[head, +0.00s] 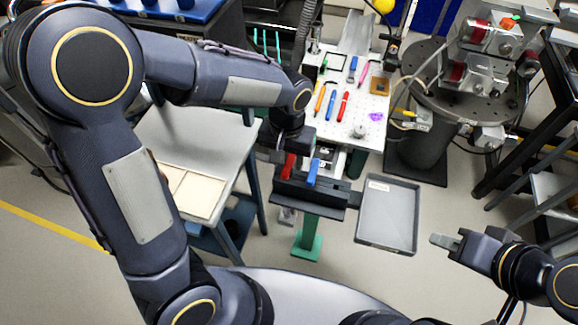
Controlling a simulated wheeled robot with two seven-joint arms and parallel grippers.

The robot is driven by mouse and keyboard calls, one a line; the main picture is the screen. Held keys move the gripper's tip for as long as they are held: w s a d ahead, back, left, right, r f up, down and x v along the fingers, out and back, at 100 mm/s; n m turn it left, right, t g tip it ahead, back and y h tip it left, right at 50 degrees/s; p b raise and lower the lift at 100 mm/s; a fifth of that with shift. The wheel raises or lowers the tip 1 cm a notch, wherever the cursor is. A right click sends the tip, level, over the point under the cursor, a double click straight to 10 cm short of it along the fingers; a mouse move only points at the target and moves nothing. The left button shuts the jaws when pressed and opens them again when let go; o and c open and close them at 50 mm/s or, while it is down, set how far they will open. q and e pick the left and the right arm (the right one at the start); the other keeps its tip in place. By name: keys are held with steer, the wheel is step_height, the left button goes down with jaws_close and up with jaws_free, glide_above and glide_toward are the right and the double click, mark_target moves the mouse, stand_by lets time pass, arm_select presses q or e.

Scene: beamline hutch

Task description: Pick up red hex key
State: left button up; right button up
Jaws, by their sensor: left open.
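A red-handled piece (288,166), which I take for the red hex key, stands in a black holder (325,196) on a green post. A blue-handled one (313,172) stands to its right. My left gripper (284,150) is open at the red handle, its dark fingers close around or just above it. I cannot tell whether they touch it. The arm and gripper hide part of the holder's back. A slim red tool (342,106) lies on the perforated table behind. My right gripper (440,240) is low at the right, away from the holder; its jaw opening is unclear.
The white perforated table (376,110) bears several coloured tools and small parts. A grey tray (388,214) is right of the holder. A grey side table (228,136) with pale panels stands at the left. Metal equipment on a round base (460,95) stands back right.

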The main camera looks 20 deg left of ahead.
mark_target(288, 164)
arm_select(q)
step_height(288, 164, down, 4)
steer(key=shift+w+d+f, duration=0.1)
steer(key=shift+f, duration=0.15)
jaws_close()
